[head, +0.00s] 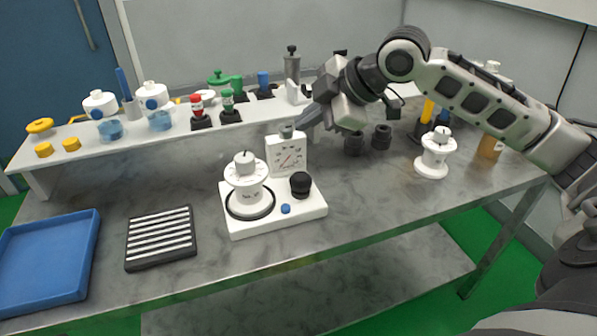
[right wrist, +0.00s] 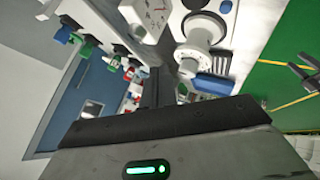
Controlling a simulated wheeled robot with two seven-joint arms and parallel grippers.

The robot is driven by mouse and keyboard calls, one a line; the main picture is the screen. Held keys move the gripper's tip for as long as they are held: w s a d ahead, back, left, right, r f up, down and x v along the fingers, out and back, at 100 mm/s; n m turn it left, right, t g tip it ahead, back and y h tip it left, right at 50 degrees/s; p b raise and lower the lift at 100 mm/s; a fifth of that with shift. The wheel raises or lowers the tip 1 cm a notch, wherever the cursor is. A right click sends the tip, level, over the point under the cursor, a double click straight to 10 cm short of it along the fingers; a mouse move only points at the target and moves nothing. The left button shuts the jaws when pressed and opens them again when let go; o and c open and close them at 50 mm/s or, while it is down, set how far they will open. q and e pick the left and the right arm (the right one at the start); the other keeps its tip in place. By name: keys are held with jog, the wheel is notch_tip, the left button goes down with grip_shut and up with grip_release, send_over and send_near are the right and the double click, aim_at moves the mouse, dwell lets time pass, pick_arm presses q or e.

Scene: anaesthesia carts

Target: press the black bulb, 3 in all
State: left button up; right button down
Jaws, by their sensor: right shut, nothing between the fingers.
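The black bulb (head: 300,184) stands upright on the right part of a white base plate (head: 280,224). A gauge with a white square face (head: 288,155) stands behind it, and a white dial canister (head: 246,196) is to its left. My right gripper (head: 301,122) is shut and empty, pointing left and down just above and behind the gauge, apart from the bulb. In the right wrist view, the gauge (right wrist: 150,12) and the canister (right wrist: 203,30) show near the top.
A small blue button (head: 285,209) sits in front of the bulb. A blue tray (head: 45,262) and a dark slotted rack (head: 160,238) lie to the left. A raised white shelf (head: 150,137) runs behind. Another white canister (head: 435,155) stands right. The front right tabletop is clear.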

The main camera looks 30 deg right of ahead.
jog(key=b, duration=0.8)
send_over(298, 174)
jog(key=s, duration=0.2)
jog(key=f, duration=0.4)
jog(key=d+f, duration=0.1)
jog(key=f, duration=0.1)
jog(key=shift+w+f, duration=0.2)
jog(key=shift+f, duration=0.1)
pick_arm(q)
jog(key=shift+w+d+f+n+t+h+b, duration=0.15)
jog(key=shift+w+d+f+t, duration=0.05)
jog(key=shift+f, duration=0.25)
jog(key=shift+w+d+f+n+t+h+b, duration=0.15)
jog(key=shift+d+f+n+t+h, duration=0.1)
jog(key=shift+f, duration=0.25)
jog(key=shift+w+d+f+n+t+h+b, duration=0.1)
jog(key=shift+w+d+f+t+b, duration=0.1)
jog(key=shift+f, duration=0.25)
pick_arm(e)
jog(key=shift+f, duration=1.15)
jog(key=shift+f, duration=0.1)
jog(key=shift+f, duration=0.3)
